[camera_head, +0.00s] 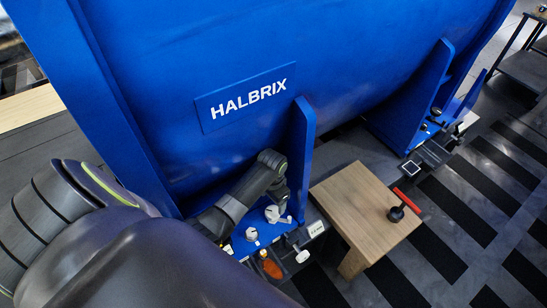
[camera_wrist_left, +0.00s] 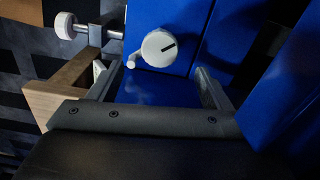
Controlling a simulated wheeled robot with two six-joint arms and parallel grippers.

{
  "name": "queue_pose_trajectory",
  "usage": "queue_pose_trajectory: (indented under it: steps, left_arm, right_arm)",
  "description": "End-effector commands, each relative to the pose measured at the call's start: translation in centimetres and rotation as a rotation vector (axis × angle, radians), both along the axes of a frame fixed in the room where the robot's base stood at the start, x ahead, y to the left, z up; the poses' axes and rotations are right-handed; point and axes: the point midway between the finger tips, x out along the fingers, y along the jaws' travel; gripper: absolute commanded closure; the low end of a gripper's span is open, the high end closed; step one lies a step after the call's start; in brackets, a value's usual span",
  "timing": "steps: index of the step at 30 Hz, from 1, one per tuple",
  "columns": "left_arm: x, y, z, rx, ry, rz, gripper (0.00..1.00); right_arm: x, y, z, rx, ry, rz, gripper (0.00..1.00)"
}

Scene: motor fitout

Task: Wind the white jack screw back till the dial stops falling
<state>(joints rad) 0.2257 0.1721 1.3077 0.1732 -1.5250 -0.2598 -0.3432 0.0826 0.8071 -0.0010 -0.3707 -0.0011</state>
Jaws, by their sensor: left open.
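A white round knob (camera_wrist_left: 158,48) with a black line and a side peg stands against the blue foot, ahead of and between my left fingers in the left wrist view. A white-headed screw (camera_wrist_left: 66,26) on a metal shaft shows at upper left there. I cannot tell for certain which is the jack screw. In the head view, white knobs (camera_head: 272,213) cluster below my left gripper (camera_head: 281,194), with a white-headed screw (camera_head: 303,256) nearer. My left gripper is open and empty, apart from the knob. A small pale readout (camera_head: 317,228) is beside the foot, too small to read.
The large blue HALBRIX motor (camera_head: 350,60) fills the back. A wooden stool (camera_head: 350,205) stands right of the foot, carrying a red-handled black tool (camera_head: 397,212). An orange knob (camera_head: 270,265) is near the front. A second dark-framed display (camera_head: 411,168) is by the far foot. Striped floor lies right.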

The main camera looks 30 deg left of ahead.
Motion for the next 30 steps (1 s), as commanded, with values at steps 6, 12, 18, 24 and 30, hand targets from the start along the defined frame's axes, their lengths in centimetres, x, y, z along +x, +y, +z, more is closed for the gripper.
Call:
queue_pose_trajectory:
  steps: [6,12,18,24,30]
  left_arm:
    - [0.2,0.0,-2.4,-0.002,0.01,-0.004,0.28]
    - [0.3,0.0,-5.5,-0.001,0.008,-0.004,0.28]
    - [0.3,0.0,-7.2,-0.001,0.005,-0.005,0.28]
    - [0.3,0.0,-7.4,-0.001,0.005,-0.004,0.28]
    - [0.3,0.0,-7.4,-0.001,0.005,-0.004,0.39]
  right_arm:
    - [0.3,-0.1,-0.6,-0.001,0.001,0.0,0.77]
    - [0.8,-0.2,-1.2,-0.003,0.002,-0.001,0.77]
    - [1.3,-0.2,-1.3,-0.003,0.003,-0.003,0.77]
    - [1.4,-0.2,-1.2,-0.003,0.003,-0.003,0.77]
    - [1.4,-0.2,-1.2,-0.003,0.003,-0.003,0.77]
